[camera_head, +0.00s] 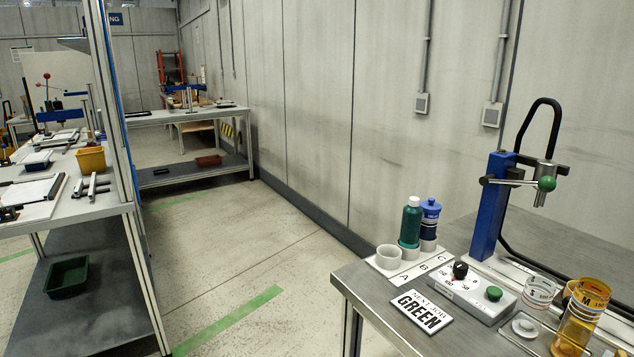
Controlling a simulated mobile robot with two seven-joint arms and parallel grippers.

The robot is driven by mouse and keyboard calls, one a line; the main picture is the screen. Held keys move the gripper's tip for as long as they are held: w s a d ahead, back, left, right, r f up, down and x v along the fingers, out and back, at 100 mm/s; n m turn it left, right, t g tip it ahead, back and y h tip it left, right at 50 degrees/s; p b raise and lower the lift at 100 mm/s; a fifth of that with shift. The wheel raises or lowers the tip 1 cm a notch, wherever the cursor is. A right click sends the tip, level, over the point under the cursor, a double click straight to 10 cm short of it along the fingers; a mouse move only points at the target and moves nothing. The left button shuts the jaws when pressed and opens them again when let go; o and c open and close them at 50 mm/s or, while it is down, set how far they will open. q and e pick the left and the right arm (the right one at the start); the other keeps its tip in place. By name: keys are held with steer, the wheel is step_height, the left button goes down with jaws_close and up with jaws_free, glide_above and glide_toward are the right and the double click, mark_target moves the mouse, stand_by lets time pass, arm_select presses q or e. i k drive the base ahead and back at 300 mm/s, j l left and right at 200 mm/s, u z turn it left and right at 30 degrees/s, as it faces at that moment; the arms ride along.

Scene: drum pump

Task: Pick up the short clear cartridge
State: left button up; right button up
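A short clear cartridge (537,294) with a pale printed band stands upright on the right-hand bench, near the right side of the view. A taller amber cartridge (580,322) stands in front and to the right of it and does not hide it. A small white round part (525,326) lies just in front of the clear cartridge on a tray. Neither of my grippers shows in the head view.
A blue press (490,205) with a black hose stands behind. A control box (470,290) with black and green knobs and a "GREEN" card (421,311) lie to the left. Green and blue bottles (411,222) stand in a lettered holder (390,266).

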mark_target(540, 288)
steer(key=z, duration=1.25)
